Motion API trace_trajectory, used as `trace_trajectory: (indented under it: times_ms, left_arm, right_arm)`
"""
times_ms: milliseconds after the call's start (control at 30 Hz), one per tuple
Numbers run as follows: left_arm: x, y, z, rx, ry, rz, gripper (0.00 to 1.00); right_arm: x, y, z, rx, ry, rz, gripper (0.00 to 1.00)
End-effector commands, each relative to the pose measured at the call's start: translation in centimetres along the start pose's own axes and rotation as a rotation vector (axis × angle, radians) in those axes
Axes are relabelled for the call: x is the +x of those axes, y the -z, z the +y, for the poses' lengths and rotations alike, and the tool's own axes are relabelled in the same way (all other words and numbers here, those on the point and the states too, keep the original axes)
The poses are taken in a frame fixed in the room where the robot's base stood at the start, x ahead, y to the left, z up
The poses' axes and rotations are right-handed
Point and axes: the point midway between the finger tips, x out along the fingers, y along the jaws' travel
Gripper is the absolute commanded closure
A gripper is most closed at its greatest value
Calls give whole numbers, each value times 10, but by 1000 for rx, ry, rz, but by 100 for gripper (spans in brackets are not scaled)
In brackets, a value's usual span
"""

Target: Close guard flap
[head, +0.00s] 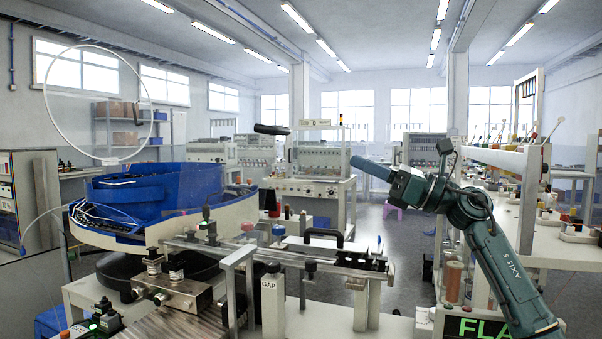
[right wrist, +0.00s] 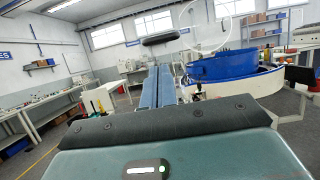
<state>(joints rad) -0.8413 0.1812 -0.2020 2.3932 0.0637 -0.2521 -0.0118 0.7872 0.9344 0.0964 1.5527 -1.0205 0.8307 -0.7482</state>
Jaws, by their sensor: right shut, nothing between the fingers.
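The guard flap seems to be a clear panel, hard to make out, with a dark handle (head: 271,129) standing up behind the feeder track (head: 290,255). The handle also shows in the right wrist view (right wrist: 160,38), beyond my fingertips. A clear round cover with a pale rim (head: 98,46) stands raised over the blue feeder bowl (head: 205,187). My right gripper (head: 357,161) is shut and empty, pointing left in the air, to the right of the handle and apart from it. In the right wrist view its fingers (right wrist: 158,70) lie together. My left gripper is not in view.
A black arched handle (head: 323,233) and posts stand along the track, low in front. A bench with spools and tools (head: 500,158) stands at the right. Between the track and that bench, the floor (head: 400,240) is open. Test benches stand further back.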

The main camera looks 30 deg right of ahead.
Motion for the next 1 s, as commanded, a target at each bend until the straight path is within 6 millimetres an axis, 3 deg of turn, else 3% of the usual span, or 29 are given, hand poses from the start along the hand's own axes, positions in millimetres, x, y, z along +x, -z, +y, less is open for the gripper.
trace_trajectory:
  times_ms: [167, 700, 1000]
  left_arm:
    - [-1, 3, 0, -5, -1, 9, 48]
    - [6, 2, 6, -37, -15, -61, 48]
    - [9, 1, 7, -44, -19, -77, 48]
  right_arm:
    - [6, 2, 0, -1, -1, -2, 100]
    - [111, 0, 1, 2, -3, -4, 100]
    - [138, 3, 0, 2, 0, -1, 100]
